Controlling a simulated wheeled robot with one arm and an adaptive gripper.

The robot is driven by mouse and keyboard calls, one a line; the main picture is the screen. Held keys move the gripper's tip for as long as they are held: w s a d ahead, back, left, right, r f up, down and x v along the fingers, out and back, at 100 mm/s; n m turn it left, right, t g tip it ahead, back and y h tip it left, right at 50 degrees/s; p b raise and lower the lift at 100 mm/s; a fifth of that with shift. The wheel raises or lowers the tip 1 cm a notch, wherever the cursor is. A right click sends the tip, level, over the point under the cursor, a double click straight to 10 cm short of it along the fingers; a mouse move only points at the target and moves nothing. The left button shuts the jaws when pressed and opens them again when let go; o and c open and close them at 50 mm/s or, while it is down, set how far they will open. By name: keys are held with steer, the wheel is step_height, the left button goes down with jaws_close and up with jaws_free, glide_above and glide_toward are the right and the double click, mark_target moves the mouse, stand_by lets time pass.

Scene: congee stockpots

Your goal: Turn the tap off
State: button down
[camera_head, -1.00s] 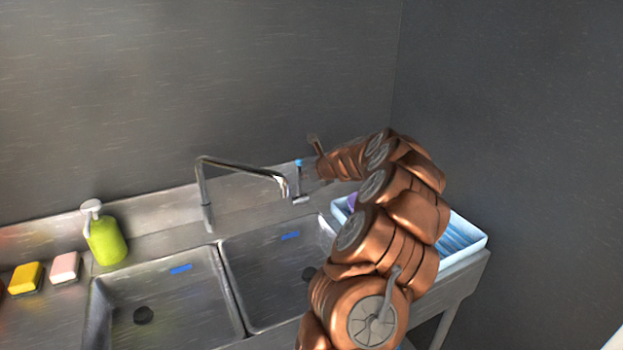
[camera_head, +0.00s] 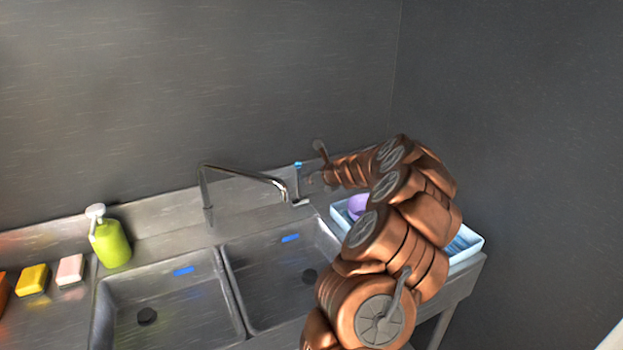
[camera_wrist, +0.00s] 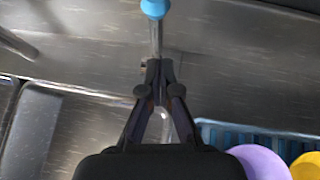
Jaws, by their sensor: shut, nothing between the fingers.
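The tap has a thin metal spout (camera_head: 245,174) that bends over the sink. An upright lever with a blue tip (camera_head: 298,164) stands by the spout's end. In the wrist view the blue tip (camera_wrist: 155,8) is at the top, with its thin metal stem running down toward my fingers. My gripper (camera_wrist: 154,72) is shut and empty, its fingertips at the lower part of the stem; I cannot tell whether they touch it. In the head view my gripper (camera_head: 311,182) is just right of the lever. Whether water runs is unclear.
Two steel basins (camera_head: 160,305) (camera_head: 275,275) lie below the tap. A green soap bottle (camera_head: 111,244), a pink sponge (camera_head: 70,270) and a yellow sponge (camera_head: 33,279) stand at left. A blue rack (camera_head: 466,243) with a purple dish (camera_head: 357,206) is at right, partly behind my arm. Walls stand close behind.

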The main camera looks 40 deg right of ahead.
steer(key=r+b+v, duration=0.1)
steer(key=b+v, duration=0.1)
steer(key=v, duration=0.8)
steer(key=shift+r, duration=0.25)
steer(key=shift+w, duration=0.15)
